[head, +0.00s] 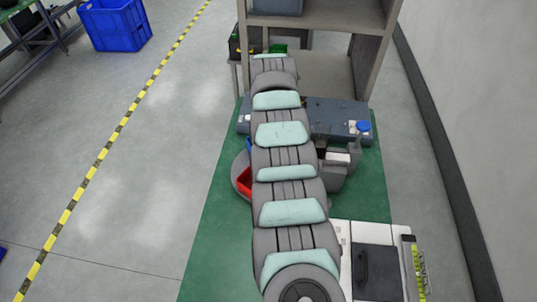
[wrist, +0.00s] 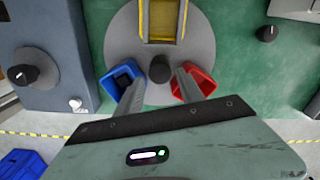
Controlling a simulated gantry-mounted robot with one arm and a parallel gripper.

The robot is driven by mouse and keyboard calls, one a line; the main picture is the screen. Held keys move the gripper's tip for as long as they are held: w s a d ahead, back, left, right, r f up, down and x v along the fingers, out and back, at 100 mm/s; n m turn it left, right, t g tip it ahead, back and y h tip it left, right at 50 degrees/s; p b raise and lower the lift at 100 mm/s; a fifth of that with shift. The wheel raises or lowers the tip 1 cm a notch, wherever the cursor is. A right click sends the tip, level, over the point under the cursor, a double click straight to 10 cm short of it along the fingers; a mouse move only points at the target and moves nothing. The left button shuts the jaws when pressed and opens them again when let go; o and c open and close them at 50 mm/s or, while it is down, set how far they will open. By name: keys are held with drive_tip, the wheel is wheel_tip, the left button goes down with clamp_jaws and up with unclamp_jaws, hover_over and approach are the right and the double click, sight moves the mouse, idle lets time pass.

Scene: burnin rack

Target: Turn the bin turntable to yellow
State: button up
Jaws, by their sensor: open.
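The bin turntable (wrist: 202,45) is a round grey disc on a green surface in the wrist view, and its left edge shows in the head view (head: 237,170). It carries a yellow-edged bin (wrist: 162,41) at the top, a blue bin (wrist: 117,75) at lower left and a red bin (wrist: 205,78) at lower right. A dark round knob (wrist: 159,69) stands at its middle. My gripper (wrist: 160,76) is open, with one finger on each side of the knob; I cannot tell whether they touch it. In the head view my arm hides the gripper and most of the turntable.
A grey-blue unit with a black knob (wrist: 23,75) stands left in the wrist view; another dark knob (wrist: 267,34) is at upper right. In the head view a shelf (head: 372,50) stands behind the green bench (head: 215,235), and a white-topped device (head: 362,235) sits front right.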

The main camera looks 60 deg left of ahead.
wheel_tip(320, 180, up, 4)
drive_tip(key=shift+r, duration=0.1)
idle(0.5)
